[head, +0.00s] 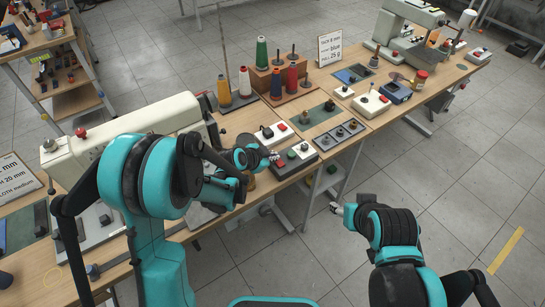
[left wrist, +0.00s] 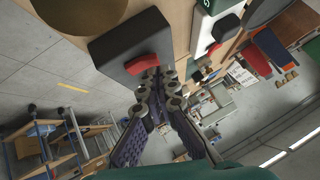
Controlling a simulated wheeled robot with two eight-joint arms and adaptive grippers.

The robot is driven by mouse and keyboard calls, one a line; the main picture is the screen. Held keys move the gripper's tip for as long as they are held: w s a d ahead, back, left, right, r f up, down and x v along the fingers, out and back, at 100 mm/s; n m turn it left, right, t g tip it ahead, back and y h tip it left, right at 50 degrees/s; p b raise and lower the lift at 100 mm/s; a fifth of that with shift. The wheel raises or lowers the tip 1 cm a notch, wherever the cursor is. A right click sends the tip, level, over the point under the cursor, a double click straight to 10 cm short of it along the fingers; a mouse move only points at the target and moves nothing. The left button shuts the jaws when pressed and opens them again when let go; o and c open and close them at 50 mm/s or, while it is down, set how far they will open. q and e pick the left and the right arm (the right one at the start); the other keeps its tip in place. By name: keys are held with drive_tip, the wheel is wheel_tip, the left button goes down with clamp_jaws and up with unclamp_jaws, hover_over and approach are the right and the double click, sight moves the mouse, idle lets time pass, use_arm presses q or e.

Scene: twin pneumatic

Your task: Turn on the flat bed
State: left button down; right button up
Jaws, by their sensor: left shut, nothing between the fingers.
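A cream sewing machine (head: 100,142) stands on the near left of the bench, partly hidden by my left arm. A second cream machine (head: 412,18) stands at the far end. I cannot tell which is the flat bed. A dark switch box (head: 304,160) with a green button (head: 291,155) lies at the bench's front edge. My left gripper (head: 272,154) is shut and empty beside it. In the left wrist view, the fingertips (left wrist: 158,82) are close to a red button (left wrist: 146,63) on a dark box (left wrist: 112,45); contact is unclear. My right gripper (head: 336,208) hangs off the bench.
A white box (head: 272,134) with red and black buttons lies behind the dark box. Thread cones (head: 261,53), a sign (head: 330,47) and another white switch box (head: 371,103) stand farther along. Open floor (head: 420,180) lies right of the bench.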

use_arm(q)
drive_tip(key=shift+w+f, duration=0.1)
drive_tip(key=shift+f, duration=0.25)
drive_tip(key=shift+w+a+f+g+b, duration=0.25)
drive_tip(key=shift+a+f+g+b, duration=0.05)
drive_tip(key=shift+f, duration=0.05)
drive_tip(key=shift+d, duration=0.1)
drive_tip(key=shift+s, duration=0.1)
